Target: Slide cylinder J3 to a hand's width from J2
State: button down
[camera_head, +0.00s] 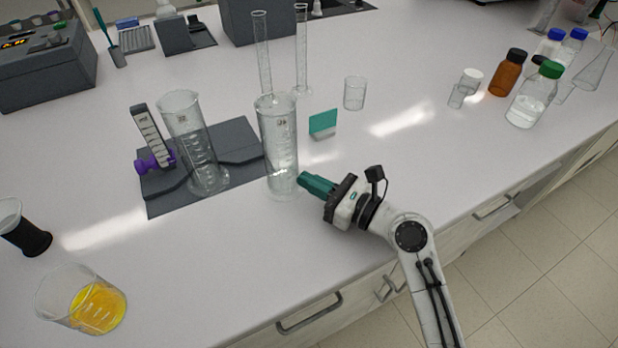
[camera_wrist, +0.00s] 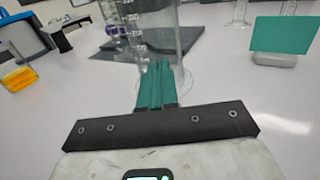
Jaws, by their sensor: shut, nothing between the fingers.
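Two large clear graduated cylinders stand upright: one (camera_head: 278,130) on the white bench right of a dark mat, the other (camera_head: 190,125) on the mat. Their small labels are not readable, so I cannot tell which is J3 or J2. My gripper (camera_head: 302,179) has its green fingers shut and empty, low at the right side of the nearer cylinder. In the wrist view, the fingers (camera_wrist: 158,70) point at this cylinder's (camera_wrist: 150,28) lower wall; whether they touch is unclear. The two cylinders stand a short gap apart.
The dark mat (camera_head: 165,207) has a raised step and holds a purple-based stand (camera_head: 150,145). Two thin cylinders (camera_head: 262,60) stand behind. A green card (camera_head: 323,122) and a small beaker (camera_head: 355,92) are right. A beaker of orange liquid (camera_head: 50,300) is front left.

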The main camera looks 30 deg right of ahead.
aim_at(296, 174)
jog(key=shift+w+a, duration=0.2)
jog(key=shift+w, duration=0.1)
jog(key=shift+r, duration=0.1)
jog(key=shift+w+a+r+p, duration=0.15)
jog(key=shift+w+a+p, duration=0.15)
jog(key=shift+w+p, duration=0.35)
jog(key=shift+w+a+f+p, duration=0.2)
jog(key=shift+w+a+p, duration=0.1)
jog(key=shift+w, duration=0.1)
jog(key=shift+s+d, duration=0.1)
